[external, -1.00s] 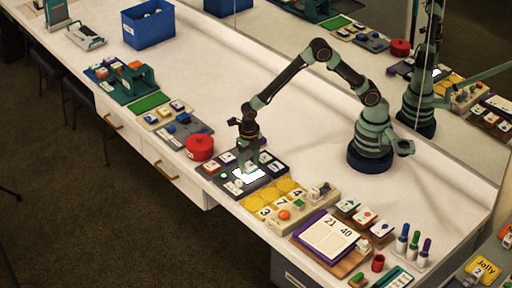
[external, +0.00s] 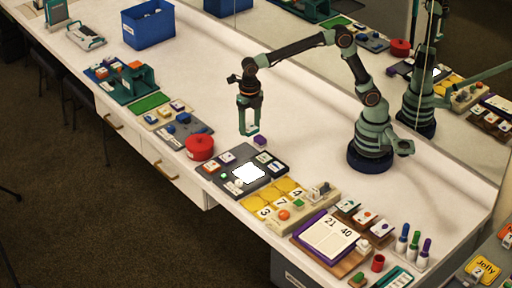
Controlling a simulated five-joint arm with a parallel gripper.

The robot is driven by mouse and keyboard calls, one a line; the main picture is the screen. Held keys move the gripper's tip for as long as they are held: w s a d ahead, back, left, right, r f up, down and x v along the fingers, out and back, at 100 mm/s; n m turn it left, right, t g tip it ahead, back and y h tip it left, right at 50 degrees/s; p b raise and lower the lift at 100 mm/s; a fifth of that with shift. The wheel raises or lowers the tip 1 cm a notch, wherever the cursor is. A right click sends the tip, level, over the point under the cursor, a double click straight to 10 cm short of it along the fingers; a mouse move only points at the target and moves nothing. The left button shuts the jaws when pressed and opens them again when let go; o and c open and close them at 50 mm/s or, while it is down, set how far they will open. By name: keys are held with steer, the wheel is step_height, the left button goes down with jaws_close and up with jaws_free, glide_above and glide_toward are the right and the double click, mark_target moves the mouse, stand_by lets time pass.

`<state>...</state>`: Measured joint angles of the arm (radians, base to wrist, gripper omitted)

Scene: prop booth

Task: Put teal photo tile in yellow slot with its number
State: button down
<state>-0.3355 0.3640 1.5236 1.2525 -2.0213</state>
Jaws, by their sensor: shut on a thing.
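My gripper (external: 249,131) is raised above the table, just behind the dark tray (external: 213,180), pointing down. It is shut on a small teal piece between its fingertips, which looks like the teal photo tile; its colour is close to that of the fingers and its number cannot be read. The yellow slots (external: 270,195) form a row in front of the dark tray, to its lower right. Number cards 3 (external: 264,212), 7 (external: 281,202) and 4 (external: 297,193) stand along them.
The dark tray holds a bright white panel (external: 249,174) and several small tiles. A red round container (external: 199,147) stands left of the tray. A beige rack (external: 318,197) adjoins the slots.

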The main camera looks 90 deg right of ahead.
glide_above(271, 194)
step_height(271, 194, down, 13)
steer(key=shift+s+a+f, duration=0.1)
steer(key=shift+f, duration=3.35)
steer(key=shift+c, duration=0.3)
jaws_free()
